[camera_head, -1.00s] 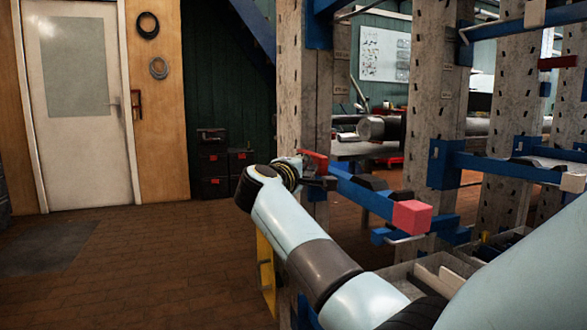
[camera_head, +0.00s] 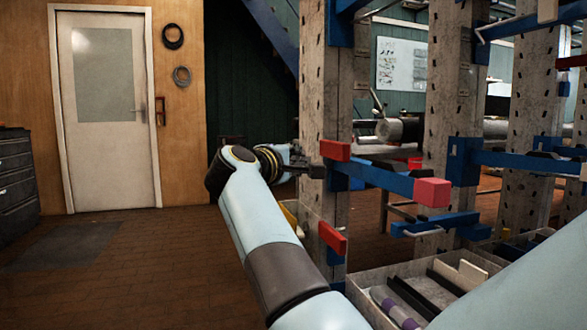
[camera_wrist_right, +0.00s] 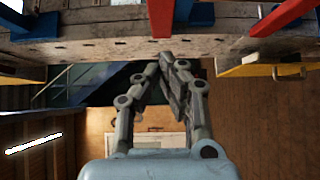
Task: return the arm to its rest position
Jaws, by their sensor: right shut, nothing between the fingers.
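My right arm (camera_head: 265,220) reaches forward from the lower right, pale blue with dark joints. Its right gripper (camera_head: 318,171) is beside the concrete rack post, close to the red-ended blue support in the head view. Touching or apart is unclear there. In the wrist view the right gripper's fingertips (camera_wrist_right: 167,60) are together with nothing between them, just below the edge of the rack post (camera_wrist_right: 110,48). My left gripper is not in view.
A rack with blue arms (camera_head: 395,180) and red end caps (camera_head: 432,192) stands right of my arm. Grey bins (camera_head: 455,262) hold parts at lower right. A white door (camera_head: 108,110) and dark drawer cabinet (camera_head: 15,175) stand left.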

